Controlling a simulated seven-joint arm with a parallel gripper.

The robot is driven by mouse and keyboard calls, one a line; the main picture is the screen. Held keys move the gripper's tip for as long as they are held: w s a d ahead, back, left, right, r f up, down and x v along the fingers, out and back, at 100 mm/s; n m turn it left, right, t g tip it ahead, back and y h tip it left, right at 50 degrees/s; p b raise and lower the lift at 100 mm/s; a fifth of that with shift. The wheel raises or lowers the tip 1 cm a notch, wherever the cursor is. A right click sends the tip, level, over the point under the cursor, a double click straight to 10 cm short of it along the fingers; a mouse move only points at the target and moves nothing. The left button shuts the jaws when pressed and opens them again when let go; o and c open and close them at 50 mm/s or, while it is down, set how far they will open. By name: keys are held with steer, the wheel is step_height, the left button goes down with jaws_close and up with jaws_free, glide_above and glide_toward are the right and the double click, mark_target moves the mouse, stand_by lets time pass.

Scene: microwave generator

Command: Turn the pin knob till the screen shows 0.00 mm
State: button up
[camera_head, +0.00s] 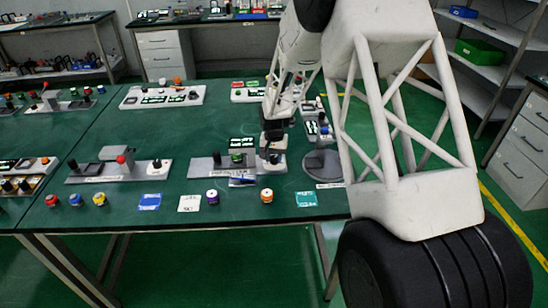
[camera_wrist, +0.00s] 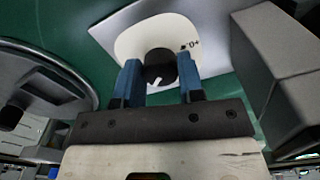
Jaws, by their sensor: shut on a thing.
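The black knob (camera_wrist: 160,63) with a white pointer mark sits on a white plate (camera_wrist: 127,47) marked with a "0+" sign in the wrist view. My gripper (camera_wrist: 157,80) has its two blue fingers on either side of this knob and is shut on it. In the head view my gripper (camera_head: 272,152) points down at the right part of a grey and white station (camera_head: 208,168) on the green table. A small dark screen (camera_head: 242,142) with light digits stands behind that station. Its reading is too small to make out. My arm and fingers hide most of the knob in the head view.
A grey block (camera_wrist: 262,50) stands close to the right of the fingers, and a round grey base (camera_wrist: 35,75) lies to the left. Small jars (camera_head: 266,195) and coloured cards (camera_head: 306,199) line the table's front. Another station (camera_head: 135,170) stands to the left, with bare table between.

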mark_target(274, 158)
steer(key=o, duration=0.9)
steer(key=shift+r, duration=3.95)
